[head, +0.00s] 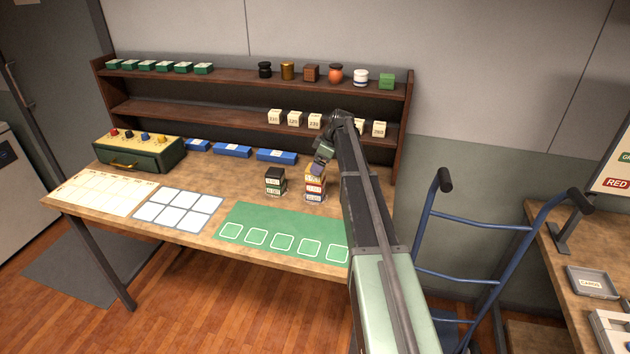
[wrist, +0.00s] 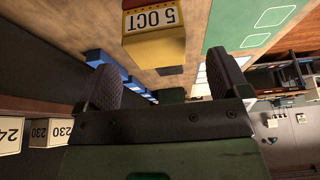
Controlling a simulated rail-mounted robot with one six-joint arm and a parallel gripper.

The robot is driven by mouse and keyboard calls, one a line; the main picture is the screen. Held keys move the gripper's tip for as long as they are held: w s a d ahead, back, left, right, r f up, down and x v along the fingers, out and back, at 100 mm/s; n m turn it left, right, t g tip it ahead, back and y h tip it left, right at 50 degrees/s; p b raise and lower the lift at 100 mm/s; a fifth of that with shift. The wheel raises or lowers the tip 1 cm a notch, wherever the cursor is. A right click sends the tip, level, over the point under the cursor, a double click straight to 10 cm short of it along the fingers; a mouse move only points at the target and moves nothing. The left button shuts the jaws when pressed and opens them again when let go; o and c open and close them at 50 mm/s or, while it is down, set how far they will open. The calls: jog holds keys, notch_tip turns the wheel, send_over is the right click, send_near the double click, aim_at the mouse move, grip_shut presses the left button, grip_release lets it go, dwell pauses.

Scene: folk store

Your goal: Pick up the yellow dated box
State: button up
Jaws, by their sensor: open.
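The yellow dated box (wrist: 152,45) shows at the top of the wrist view, with a white label reading "5 OCT". In the head view the yellow box (head: 315,173) tops a small stack, with red and blue boxes (head: 314,190) below it. My gripper (head: 318,165) is at the top of this stack and partly hides it. In the wrist view my open gripper (wrist: 162,72) has nothing between its two dark pads. The yellow box appears just beyond the fingertips. Whether a finger touches it, I cannot tell.
Behind are blue boxes (head: 277,156) and a two-tier shelf (head: 240,108) with numbered cream boxes (head: 274,117). A green mat (head: 270,222) with white squares lies in front. A blue hand truck (head: 480,226) stands right.

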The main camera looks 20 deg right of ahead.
jog(key=b+x, duration=0.4)
jog(key=x, duration=0.1)
jog(key=shift+d, duration=0.2)
jog(key=shift+w+a+f+b, duration=0.15)
jog(key=shift+f+b, duration=0.05)
jog(key=shift+b, duration=0.25)
jog(key=shift+r, duration=0.25)
jog(key=c, duration=1)
jog(key=shift+r+p, duration=0.1)
jog(key=shift+p, duration=0.25)
